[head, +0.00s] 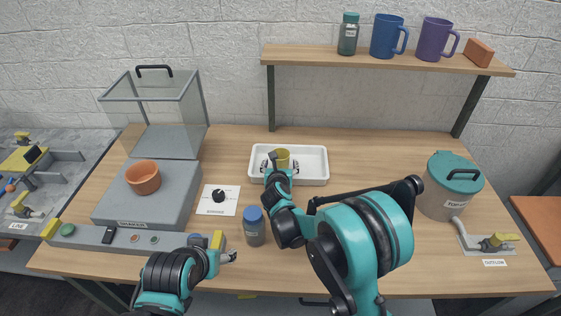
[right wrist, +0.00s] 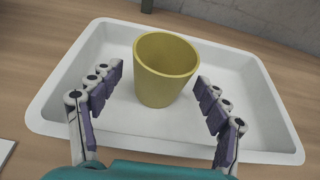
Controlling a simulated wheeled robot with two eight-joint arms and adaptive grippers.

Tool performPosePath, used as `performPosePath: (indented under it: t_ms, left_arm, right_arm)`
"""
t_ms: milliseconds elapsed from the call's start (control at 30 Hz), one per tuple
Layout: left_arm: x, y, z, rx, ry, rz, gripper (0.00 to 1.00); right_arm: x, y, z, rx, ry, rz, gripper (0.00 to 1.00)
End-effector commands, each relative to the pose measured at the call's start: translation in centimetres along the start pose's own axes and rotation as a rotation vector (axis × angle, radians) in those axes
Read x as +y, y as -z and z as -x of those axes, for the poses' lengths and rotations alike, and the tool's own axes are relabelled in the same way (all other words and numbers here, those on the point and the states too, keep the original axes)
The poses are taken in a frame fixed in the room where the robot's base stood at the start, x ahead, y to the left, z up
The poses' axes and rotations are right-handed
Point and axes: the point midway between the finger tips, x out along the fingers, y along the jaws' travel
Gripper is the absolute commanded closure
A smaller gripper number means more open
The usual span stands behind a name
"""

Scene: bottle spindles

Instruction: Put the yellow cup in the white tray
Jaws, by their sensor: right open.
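The yellow cup (head: 283,157) stands upright in the white tray (head: 312,163) on the table. In the right wrist view the cup (right wrist: 165,72) stands on the floor of the tray (right wrist: 255,122). My right gripper (head: 276,162) is at the tray, just in front of the cup. In the right wrist view its open fingers (right wrist: 158,92) are on either side of the cup, with gaps on both sides. My left gripper (head: 230,257) is low at the table's front edge, far from the cup, and its fingers are too small to judge.
A blue-capped bottle (head: 254,226) stands close left of my right arm. A grey station with an orange pot (head: 143,177) is at left, beside a card with a black knob (head: 219,196). A lidded grey canister (head: 450,187) stands at right. A shelf (head: 385,60) spans above the back.

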Motion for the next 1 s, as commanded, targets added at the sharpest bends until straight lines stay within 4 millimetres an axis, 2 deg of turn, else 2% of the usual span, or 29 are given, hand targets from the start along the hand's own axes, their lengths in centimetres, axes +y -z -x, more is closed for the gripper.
performPosePath:
  t_ms: [33,200,400,533,767,867,967,1000]
  left_arm:
    - [0.0,0.4,0.5,0.0,0.0,0.0,0.38]
    - [0.0,1.0,1.4,0.0,0.0,0.0,0.38]
    - [0.0,1.5,2.1,0.0,0.0,0.0,0.38]
    - [0.0,1.6,2.2,0.0,0.0,0.0,0.38]
    - [0.0,1.6,2.2,0.0,0.0,0.0,0.38]
    - [0.0,1.6,2.2,0.0,0.0,0.0,0.38]
    - [0.0,1.6,2.2,0.0,0.0,0.0,0.38]
    - [0.0,1.6,2.2,0.0,0.0,0.0,0.38]
  right_arm:
    - [0.0,-0.3,1.3,0.0,-0.001,0.001,0.24]
    - [0.0,-0.3,5.3,0.0,-0.002,0.0,0.24]
    - [0.0,-0.2,8.7,-0.001,-0.002,0.0,0.24]
    - [0.0,-0.1,9.7,0.0,-0.001,-0.001,0.24]
    - [-0.2,-0.4,10.1,-0.01,0.0,0.012,0.24]
    - [-1.1,-2.8,10.7,-0.068,-0.001,0.089,0.24]
    - [-2.6,-7.9,12.6,-0.2,-0.001,0.298,0.24]
    - [-3.3,-10.6,14.0,-0.27,-0.001,0.434,0.24]
